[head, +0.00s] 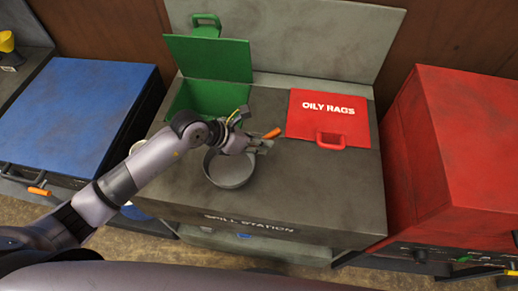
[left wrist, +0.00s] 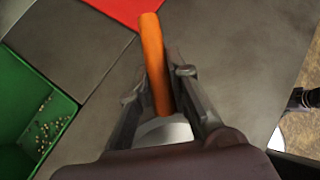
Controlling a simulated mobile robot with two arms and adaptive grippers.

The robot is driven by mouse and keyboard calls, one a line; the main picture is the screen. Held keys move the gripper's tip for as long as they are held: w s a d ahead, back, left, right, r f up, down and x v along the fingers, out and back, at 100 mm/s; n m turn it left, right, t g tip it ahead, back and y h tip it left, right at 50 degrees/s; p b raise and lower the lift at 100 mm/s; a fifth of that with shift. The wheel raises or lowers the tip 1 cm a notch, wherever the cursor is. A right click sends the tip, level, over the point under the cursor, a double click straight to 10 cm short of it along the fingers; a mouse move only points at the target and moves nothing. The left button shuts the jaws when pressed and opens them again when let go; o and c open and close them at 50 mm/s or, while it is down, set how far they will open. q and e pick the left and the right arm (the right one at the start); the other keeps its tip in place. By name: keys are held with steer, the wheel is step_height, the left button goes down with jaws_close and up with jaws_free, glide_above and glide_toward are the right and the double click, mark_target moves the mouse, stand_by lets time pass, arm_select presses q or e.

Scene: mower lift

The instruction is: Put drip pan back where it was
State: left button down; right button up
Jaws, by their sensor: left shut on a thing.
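The drip pan (head: 230,172) is a round grey metal pan with an orange handle (head: 272,133). It is over the front middle of the grey spill station top (head: 330,190); I cannot tell whether it rests on it or hangs just above. My left gripper (head: 260,146) is shut on the orange handle. In the left wrist view the handle (left wrist: 154,62) runs between the two fingers (left wrist: 160,100), and a pale sliver of the pan (left wrist: 165,131) shows below. My left forearm and gripper hide part of the pan's rim. My right gripper is not in view.
A green bin (head: 222,98) with its lid (head: 208,57) raised is sunk in the top at back left. A red "OILY RAGS" lid (head: 328,112) lies shut at the right. A blue cabinet (head: 70,110) and a red cabinet (head: 460,140) flank the station. The front right top is bare.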

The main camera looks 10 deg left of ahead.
arm_select(q)
step_height(320, 180, down, 4)
steer(key=shift+f, duration=0.25)
steer(key=shift+f, duration=0.2)
steer(key=c, duration=1.5)
jaws_free()
